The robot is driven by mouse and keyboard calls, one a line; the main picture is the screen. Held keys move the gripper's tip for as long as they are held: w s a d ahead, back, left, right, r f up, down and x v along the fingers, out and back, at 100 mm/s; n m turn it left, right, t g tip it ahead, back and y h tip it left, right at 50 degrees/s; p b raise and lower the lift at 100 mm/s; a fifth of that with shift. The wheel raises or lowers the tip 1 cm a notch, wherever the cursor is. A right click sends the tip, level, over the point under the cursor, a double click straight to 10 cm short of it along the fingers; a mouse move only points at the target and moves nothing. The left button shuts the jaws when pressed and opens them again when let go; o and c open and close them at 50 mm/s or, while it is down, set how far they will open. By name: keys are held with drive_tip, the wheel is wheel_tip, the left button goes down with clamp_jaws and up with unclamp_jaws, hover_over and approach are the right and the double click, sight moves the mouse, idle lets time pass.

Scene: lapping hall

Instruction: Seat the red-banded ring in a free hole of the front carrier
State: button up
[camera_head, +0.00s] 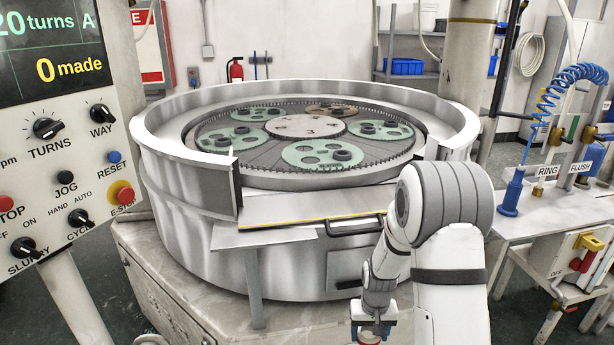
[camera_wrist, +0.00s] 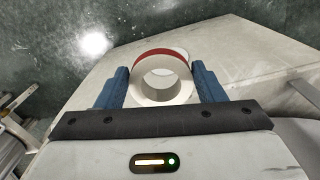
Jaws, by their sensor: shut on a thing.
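The red-banded ring (camera_wrist: 143,90) is pale with a wide bore and a red stripe. In the wrist view it sits between the two blue fingers of my gripper (camera_wrist: 160,88), which is shut on it. In the head view my gripper (camera_head: 372,331) is low at the bottom edge, in front of the machine and below its rim; only a sliver of the ring (camera_head: 369,341) shows. The front carrier (camera_head: 300,154) is a green holed disc on the machine's plate, with dark rings on it. Which of its holes are free is hard to tell.
Other carriers lie left (camera_head: 222,139), right (camera_head: 385,131) and back (camera_head: 331,110) around the centre disc (camera_head: 304,126). A tall metal tub wall (camera_head: 170,175) surrounds them, with a front gap above a shelf (camera_head: 300,207). A control panel (camera_head: 62,170) stands left, a rinse bench (camera_head: 560,205) right.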

wheel_tip(320, 180, up, 12)
drive_tip(key=p, duration=1.2)
drive_tip(key=w+a+r+m, duration=0.1)
drive_tip(key=w+a+r, duration=0.7)
drive_tip(key=w+r, duration=0.4)
drive_tip(key=w+a+r+m, duration=0.1)
drive_tip(key=w+a+r, duration=0.6)
drive_tip(key=w+r, duration=0.5)
wheel_tip(320, 180, up, 2)
drive_tip(key=shift+a+r+b, duration=0.2)
drive_tip(key=shift+a+b, duration=0.15)
drive_tip(key=shift+b, duration=0.1)
